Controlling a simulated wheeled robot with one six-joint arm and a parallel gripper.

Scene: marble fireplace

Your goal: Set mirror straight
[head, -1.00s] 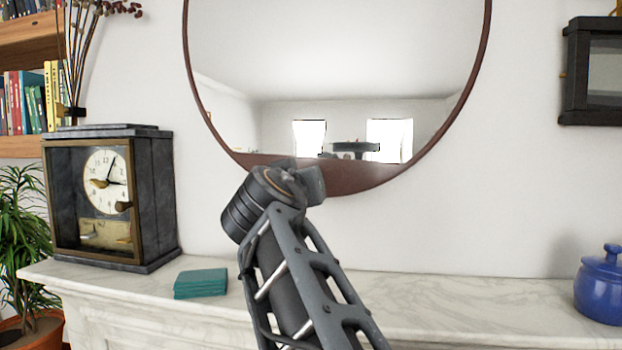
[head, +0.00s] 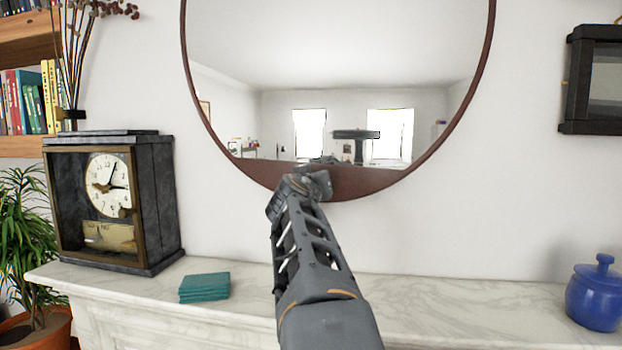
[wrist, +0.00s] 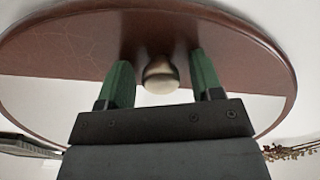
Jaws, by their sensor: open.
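The round mirror (head: 335,60) hangs on the white wall above the mantel, with a thin brown rim and a brown panel (head: 375,182) across its bottom. The panel's straight upper edge slopes slightly down to the right in the head view. A pale metal knob (wrist: 160,77) sticks out from the panel in the wrist view. My gripper (head: 318,183) is at the panel in the head view, its fingers hidden. In the wrist view my gripper (wrist: 161,68) is open, its two green fingers on either side of the knob with gaps showing on both sides.
On the marble mantel (head: 430,295) stand a dark clock (head: 112,200) at left, teal coasters (head: 204,287) and a blue lidded jar (head: 597,295) at right. A dark frame (head: 595,80) hangs at upper right. A plant (head: 28,235) is at far left. The mantel's middle right is clear.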

